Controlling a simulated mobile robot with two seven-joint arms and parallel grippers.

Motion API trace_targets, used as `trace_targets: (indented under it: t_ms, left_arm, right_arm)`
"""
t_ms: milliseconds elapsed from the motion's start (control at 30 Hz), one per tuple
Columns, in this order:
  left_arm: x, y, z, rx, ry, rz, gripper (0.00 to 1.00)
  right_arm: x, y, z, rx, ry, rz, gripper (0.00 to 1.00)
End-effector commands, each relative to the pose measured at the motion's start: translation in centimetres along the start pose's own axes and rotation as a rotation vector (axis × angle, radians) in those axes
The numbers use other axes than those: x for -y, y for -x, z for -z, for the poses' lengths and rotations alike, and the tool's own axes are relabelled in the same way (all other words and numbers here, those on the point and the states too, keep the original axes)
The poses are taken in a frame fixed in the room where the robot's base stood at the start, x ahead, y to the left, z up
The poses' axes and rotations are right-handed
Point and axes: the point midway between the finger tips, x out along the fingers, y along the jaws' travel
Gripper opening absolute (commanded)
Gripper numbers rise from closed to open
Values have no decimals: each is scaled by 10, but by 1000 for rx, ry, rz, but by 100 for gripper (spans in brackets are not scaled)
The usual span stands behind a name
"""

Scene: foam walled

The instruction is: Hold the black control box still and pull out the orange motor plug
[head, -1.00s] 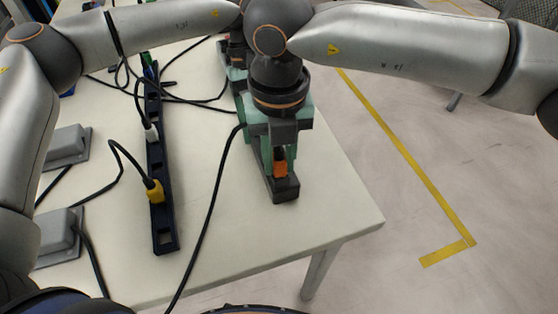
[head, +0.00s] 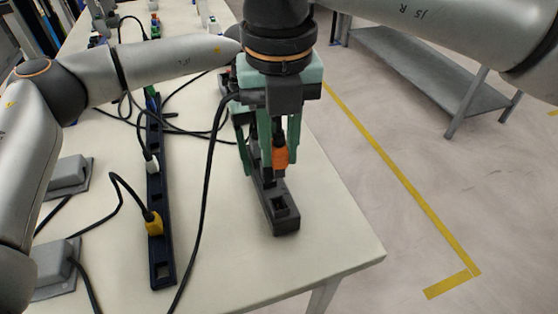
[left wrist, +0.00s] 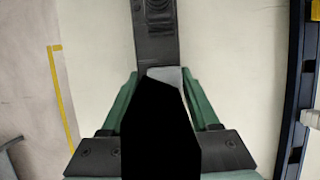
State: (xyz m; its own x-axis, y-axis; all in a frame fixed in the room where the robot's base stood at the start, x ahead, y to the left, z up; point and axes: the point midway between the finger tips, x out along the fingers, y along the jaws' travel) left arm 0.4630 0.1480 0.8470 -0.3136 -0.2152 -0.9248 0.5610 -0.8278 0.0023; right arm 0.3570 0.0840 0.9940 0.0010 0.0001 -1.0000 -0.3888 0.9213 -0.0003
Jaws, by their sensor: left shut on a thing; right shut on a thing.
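The black control box (head: 283,218) is a long, narrow dark bar on the white table, with an open square socket visible near its front end. The orange motor plug (head: 280,158) is above the box, apart from that socket. My right gripper (head: 279,146) is shut on the plug from above, its green fingers on either side. In the left wrist view, my left gripper (left wrist: 160,78) is shut on the control box (left wrist: 155,35), a green finger on each side. A black shape hides much of the grip there. My left gripper is largely hidden behind the right one in the head view.
A dark power strip (head: 162,258) lies left of the box, with a yellow plug (head: 153,223) in it. Grey adapters (head: 55,268) and black cables lie around it. The table's right edge is close to the box; the front right corner is clear.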

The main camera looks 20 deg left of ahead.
Motion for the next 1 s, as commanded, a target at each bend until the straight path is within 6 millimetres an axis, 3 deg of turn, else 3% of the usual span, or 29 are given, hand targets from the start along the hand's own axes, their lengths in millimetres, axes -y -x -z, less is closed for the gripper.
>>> trace_targets:
  t_ms: [233,267,567,867,1000]
  left_arm:
    - [2,-3,1,4,4,7,0]
    - [2,-3,1,4,4,7,63]
    - [1,-2,0,2,2,4,97]
    - [0,1,0,1,1,2,97]
    - [0,17,0,0,2,0,97]
  right_arm:
    - [0,2,0,0,0,0,0]
    - [0,2,0,0,0,-1,0]
    - [0,2,0,0,1,-1,0]
    - [0,2,0,0,1,-1,0]
    - [0,2,0,0,0,-1,0]
